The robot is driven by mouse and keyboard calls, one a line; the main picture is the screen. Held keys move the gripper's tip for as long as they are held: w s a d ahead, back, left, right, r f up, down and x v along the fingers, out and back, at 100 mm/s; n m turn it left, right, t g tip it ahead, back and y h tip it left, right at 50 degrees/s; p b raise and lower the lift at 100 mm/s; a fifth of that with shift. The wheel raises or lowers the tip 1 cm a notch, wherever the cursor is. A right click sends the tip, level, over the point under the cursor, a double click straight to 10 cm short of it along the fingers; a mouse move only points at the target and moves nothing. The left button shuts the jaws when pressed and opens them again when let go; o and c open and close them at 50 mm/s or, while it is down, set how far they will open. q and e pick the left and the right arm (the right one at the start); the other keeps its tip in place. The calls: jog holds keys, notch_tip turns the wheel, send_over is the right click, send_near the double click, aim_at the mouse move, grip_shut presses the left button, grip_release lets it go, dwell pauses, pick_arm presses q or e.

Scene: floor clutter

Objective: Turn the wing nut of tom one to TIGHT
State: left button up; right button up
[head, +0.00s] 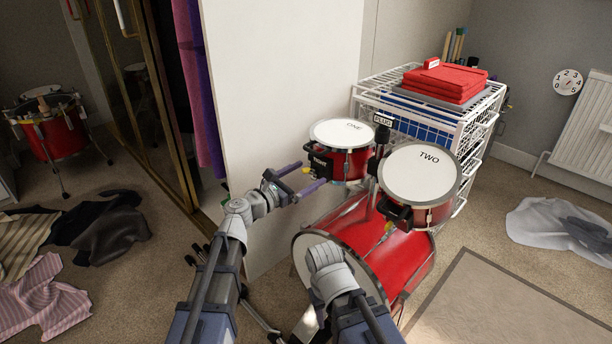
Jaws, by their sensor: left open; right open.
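Contact cannot be told. My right arm's wrist is low in front of the bass drum; its fingers are hidden.
Tom two (421,172) is close on the right, with its own black bracket and yellow part (391,227). A white wire basket rack (470,130) stands behind the toms. A white panel (285,85) is close behind my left arm. Clothes lie on the floor at left.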

pick_arm(q)
jog(key=shift+d, duration=0.1)
jog(key=c, duration=1.4)
